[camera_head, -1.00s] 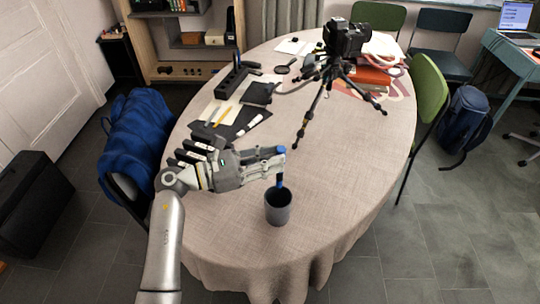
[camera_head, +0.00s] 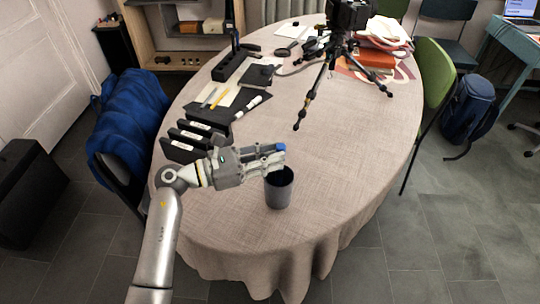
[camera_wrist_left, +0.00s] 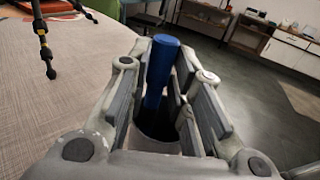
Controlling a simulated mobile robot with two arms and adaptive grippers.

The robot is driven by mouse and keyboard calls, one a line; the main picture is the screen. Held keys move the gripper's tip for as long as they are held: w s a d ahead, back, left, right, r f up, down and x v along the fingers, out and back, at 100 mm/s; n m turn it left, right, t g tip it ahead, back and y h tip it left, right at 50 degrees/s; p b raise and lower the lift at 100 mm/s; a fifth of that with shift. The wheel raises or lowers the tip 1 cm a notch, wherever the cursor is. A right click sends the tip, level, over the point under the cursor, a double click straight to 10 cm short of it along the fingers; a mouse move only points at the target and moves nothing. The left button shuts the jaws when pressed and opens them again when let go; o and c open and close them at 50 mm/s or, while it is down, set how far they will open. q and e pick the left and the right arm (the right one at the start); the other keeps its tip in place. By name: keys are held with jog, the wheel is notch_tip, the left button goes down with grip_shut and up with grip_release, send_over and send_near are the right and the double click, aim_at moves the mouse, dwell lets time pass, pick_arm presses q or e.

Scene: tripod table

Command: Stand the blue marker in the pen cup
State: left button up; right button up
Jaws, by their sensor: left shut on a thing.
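The blue marker (camera_head: 281,147) is upright between the fingertips of my left gripper (camera_head: 272,158), which is shut on it near its top. The marker also shows in the left wrist view (camera_wrist_left: 160,68), with its lower part running down toward the dark opening of the pen cup (camera_wrist_left: 158,130). The grey pen cup (camera_head: 279,191) stands upright on the table, directly below the fingertips. In the head view the fingers and cup hide the marker's lower part, so its tip is not visible. My right gripper is not in view.
The table (camera_head: 350,150) is clear to the right of the cup. Black box-like items (camera_head: 195,138), a dark mat (camera_head: 245,104) and a white marker (camera_head: 248,104) lie behind the left gripper. A tripod (camera_head: 325,75) with a camera stands farther back.

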pick_arm(q)
jog(key=shift+f, duration=0.3)
jog(key=o, duration=0.9)
jog(key=v, duration=1.2)
jog(key=shift+r, duration=0.1)
